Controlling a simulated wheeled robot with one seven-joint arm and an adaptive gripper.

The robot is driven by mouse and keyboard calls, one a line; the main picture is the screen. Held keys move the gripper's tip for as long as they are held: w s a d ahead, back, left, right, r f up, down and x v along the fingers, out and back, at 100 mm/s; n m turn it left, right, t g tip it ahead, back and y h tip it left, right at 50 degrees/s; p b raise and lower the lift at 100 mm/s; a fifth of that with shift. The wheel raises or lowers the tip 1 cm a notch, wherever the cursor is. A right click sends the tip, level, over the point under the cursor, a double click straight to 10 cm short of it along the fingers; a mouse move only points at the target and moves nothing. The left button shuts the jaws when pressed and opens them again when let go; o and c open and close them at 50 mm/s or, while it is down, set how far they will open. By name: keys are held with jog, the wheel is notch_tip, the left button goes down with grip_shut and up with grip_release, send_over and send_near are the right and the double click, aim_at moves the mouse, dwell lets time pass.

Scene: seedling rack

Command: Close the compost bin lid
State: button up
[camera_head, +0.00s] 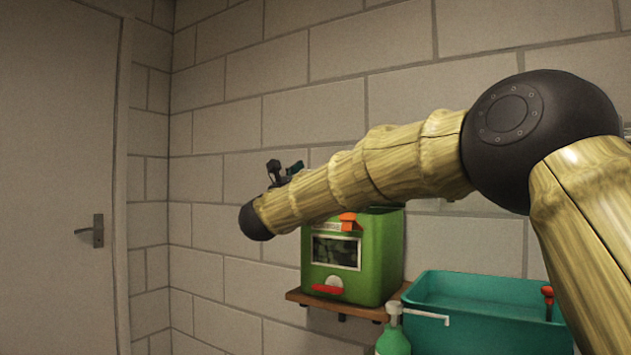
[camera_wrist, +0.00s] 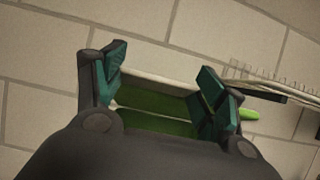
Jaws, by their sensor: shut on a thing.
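My gripper (camera_head: 286,171) shows above my arm, up and left of the bin. In the wrist view, my gripper (camera_wrist: 161,80) has its teal-padded fingers shut on a green piece with a pale edge, which looks like the lid (camera_wrist: 155,123). Part of it shows past the right finger. The lid's exact angle cannot be told.
The bin stands on a wooden shelf (camera_head: 297,296) against a block wall. A teal tub (camera_head: 480,313) and a green spray bottle (camera_head: 393,338) are at lower right. A grey door (camera_head: 60,190) is at left. A pale wire rack (camera_wrist: 275,82) shows at right in the wrist view.

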notch_tip(320, 180, down, 9)
jog(key=s+t+h+b, duration=0.1)
jog(key=t+h+b, duration=0.1)
jog(key=b, duration=1)
jog(key=shift+s+a+f+t, duration=0.2)
jog(key=shift+s+a+t, duration=0.15)
jog(key=shift+t, duration=0.55)
jog(key=o, duration=1.5)
jog(key=shift+w, duration=0.15)
jog(key=shift+c, duration=0.2)
jog(key=v, duration=1.2)
